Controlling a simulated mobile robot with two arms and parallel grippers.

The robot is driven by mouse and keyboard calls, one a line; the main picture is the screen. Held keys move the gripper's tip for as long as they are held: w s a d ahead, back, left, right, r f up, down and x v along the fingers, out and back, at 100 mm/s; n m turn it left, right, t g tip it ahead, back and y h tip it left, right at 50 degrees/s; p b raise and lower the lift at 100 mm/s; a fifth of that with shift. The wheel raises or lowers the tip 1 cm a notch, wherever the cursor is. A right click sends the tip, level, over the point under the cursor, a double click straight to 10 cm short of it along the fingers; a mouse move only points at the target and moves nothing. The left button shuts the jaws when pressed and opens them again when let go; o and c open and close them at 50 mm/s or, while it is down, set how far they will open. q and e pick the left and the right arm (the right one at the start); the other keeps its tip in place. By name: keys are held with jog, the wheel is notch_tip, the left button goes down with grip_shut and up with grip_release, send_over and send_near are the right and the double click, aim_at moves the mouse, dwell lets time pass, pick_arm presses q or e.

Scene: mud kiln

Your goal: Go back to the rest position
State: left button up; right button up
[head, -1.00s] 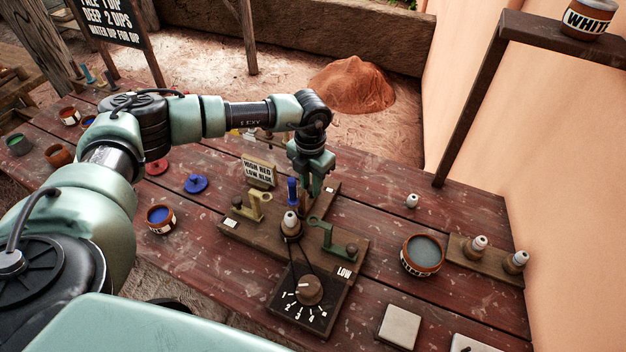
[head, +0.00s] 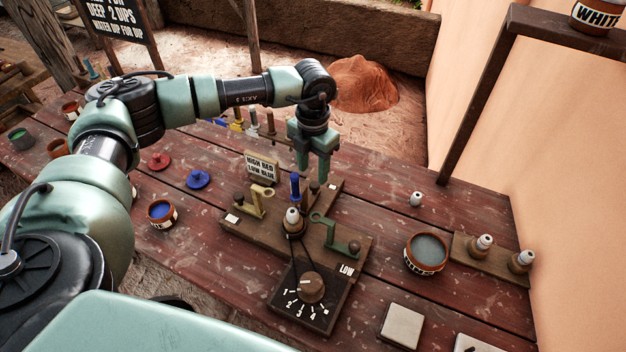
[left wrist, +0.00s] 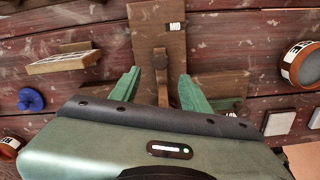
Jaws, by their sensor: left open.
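My left gripper (head: 312,174) hangs over the far side of the wooden fixture (head: 235,240), its fingers apart and pointing down, with nothing between them. In the left wrist view its two fingers (left wrist: 160,88) stand spread above part of the fixture with a MID label. A blue upright piece (head: 295,187) stands on the fixture just in front of the gripper. A pale bead-like piece (head: 292,216) sits at the fixture's middle, above a dial (head: 311,288). My right gripper does not show.
A sign (head: 262,168) reading HIGH RED LOW BLUE stands left of the gripper. A grey-filled bowl (head: 426,253) and a board (head: 460,249) with two pale-topped pieces stand right. A post (head: 472,110) rises at the right.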

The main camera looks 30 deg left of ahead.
pick_arm(q)
jog(key=shift+r, duration=1.25)
